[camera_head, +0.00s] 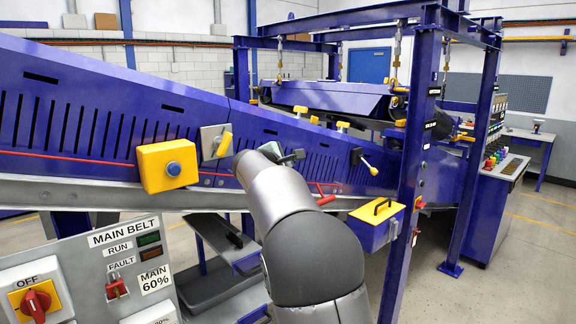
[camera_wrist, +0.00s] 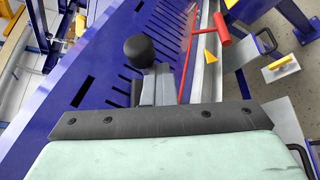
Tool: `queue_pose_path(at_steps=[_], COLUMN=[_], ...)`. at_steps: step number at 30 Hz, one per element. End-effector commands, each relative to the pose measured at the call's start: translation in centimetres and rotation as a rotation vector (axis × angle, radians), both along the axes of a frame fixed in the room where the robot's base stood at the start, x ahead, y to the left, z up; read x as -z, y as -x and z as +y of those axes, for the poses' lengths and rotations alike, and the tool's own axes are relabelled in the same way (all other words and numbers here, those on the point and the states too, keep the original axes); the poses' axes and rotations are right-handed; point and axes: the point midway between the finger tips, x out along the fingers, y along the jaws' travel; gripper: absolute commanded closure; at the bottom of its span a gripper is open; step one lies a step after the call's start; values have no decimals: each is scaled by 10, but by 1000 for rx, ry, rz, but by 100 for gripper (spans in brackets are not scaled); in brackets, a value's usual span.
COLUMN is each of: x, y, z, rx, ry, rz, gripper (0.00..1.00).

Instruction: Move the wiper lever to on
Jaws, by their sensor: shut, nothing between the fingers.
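A black ball knob (camera_wrist: 139,50) shows in the wrist view just ahead of my gripper (camera_wrist: 158,72), slightly left of the fingertips. It looks like the knob of the wiper lever, but no label or on/off mark is readable. The grey fingers are shut and empty. The knob overlaps them in the picture; I cannot tell whether they touch. In the head view my gripper (camera_head: 296,156) is at the blue conveyor side, beyond my grey arm. The arm hides part of this area, so the lever's position cannot be made out there.
A red T-handle (camera_wrist: 222,30) stands right of the knob in the wrist view. In the head view a yellow lever (camera_head: 224,144), a yellow box with a button (camera_head: 168,166) and a yellow-lidded toolbox (camera_head: 375,222) are nearby. A blue post (camera_head: 410,165) stands right.

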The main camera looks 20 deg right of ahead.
Motion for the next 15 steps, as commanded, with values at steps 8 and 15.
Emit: queue_pose_path(at_steps=[8, 15], x=[18, 30], y=[0, 9], z=[2, 21], rx=[-2, -2], ry=[0, -3], rz=[-3, -7], gripper=[100, 100])
